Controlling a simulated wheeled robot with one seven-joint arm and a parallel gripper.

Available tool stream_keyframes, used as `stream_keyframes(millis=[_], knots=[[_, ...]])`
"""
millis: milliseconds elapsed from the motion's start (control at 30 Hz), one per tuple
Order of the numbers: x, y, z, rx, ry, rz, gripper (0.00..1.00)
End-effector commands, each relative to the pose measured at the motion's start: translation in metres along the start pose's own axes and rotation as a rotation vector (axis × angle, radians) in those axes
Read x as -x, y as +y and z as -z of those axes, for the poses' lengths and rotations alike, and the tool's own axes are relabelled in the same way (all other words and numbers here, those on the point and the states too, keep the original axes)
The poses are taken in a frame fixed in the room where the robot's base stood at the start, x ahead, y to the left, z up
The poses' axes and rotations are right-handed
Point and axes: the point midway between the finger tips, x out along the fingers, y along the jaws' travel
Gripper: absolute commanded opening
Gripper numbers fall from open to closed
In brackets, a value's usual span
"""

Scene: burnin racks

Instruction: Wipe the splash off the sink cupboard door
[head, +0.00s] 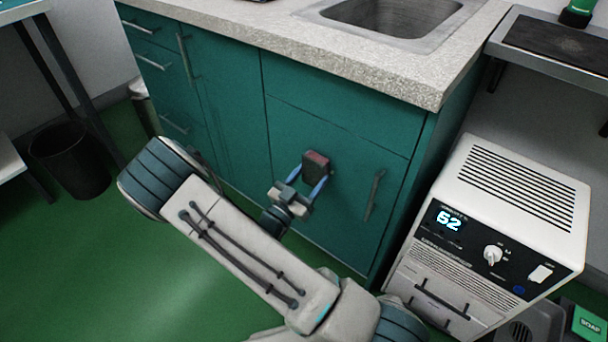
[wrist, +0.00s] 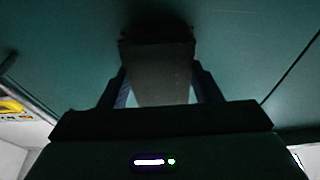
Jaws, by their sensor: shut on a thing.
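The sink cupboard door (head: 345,205) is a dark teal panel below the sink, with a vertical bar handle (head: 374,195) on its right side. My gripper (head: 313,182) is shut on a small dark reddish-brown block (head: 317,163), which looks like a sponge or pad. The block is at the door's upper middle, up against or very near its face. In the wrist view the block (wrist: 158,75) sits between both fingers, its far end in dark shadow by the teal panel (wrist: 245,45). I cannot make out a splash on the door; the block and gripper hide part of it.
A speckled countertop (head: 330,62) with a metal sink (head: 390,15) overhangs the cupboard. A black bin (head: 72,160) stands left. Green floor is free at left.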

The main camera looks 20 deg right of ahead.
Motion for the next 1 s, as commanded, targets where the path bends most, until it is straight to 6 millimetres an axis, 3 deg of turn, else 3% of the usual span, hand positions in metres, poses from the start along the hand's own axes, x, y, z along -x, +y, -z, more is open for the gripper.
stream_keyframes(millis=[367,700,1000], knots=[[0.000,0.019,0.000,0.001,0.000,0.000,0.39],[-0.002,0.048,-0.001,0.002,0.000,-0.001,0.39],[-0.001,0.052,0.000,0.000,0.000,-0.004,0.39]])
